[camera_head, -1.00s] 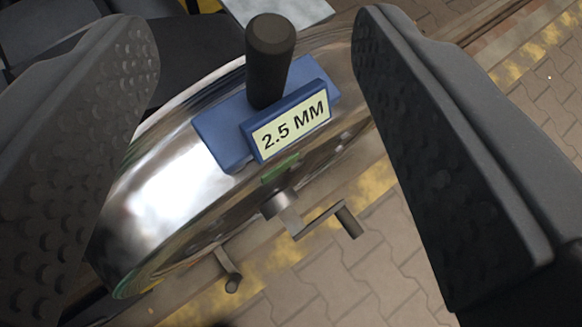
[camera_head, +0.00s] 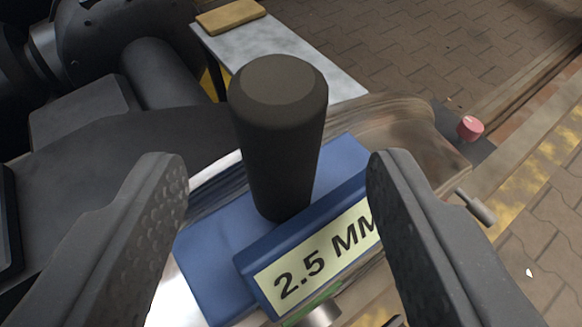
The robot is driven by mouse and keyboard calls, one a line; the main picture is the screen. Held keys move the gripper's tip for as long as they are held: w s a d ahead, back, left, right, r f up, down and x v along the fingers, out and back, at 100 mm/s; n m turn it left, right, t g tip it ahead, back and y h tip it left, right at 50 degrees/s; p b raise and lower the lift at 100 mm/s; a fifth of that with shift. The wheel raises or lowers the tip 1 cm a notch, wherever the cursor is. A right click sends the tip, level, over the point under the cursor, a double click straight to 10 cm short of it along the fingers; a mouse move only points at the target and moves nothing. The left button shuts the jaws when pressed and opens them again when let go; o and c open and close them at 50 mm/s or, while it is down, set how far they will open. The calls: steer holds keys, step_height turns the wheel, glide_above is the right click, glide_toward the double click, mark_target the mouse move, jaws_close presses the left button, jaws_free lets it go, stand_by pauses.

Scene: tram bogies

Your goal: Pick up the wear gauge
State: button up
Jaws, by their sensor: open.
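The wear gauge (camera_head: 222,243) is a blue block with an upright black cylindrical handle and a pale label reading "2.5 MM". It sits on the rim of a shiny metal wheel (camera_head: 385,115). My gripper (camera_head: 275,170) is open, with one dark textured finger on each side of the gauge's handle. There is a gap between each finger and the handle. The right finger hides the end of the label and part of the block's right side.
Behind the wheel stands a grey-topped table (camera_head: 285,52) with a tan block (camera_head: 230,16) on it. Dark bogie parts (camera_head: 80,120) fill the left. A red knob (camera_head: 469,128) stands at the right, near paving with a yellow strip (camera_head: 525,185).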

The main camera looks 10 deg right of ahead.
steer(key=shift+b+x, duration=0.85)
steer(key=shift+x, duration=2.35)
steer(key=shift+r, duration=0.15)
steer(key=shift+c, duration=0.3)
jaws_close()
steer(key=shift+d+r, duration=0.1)
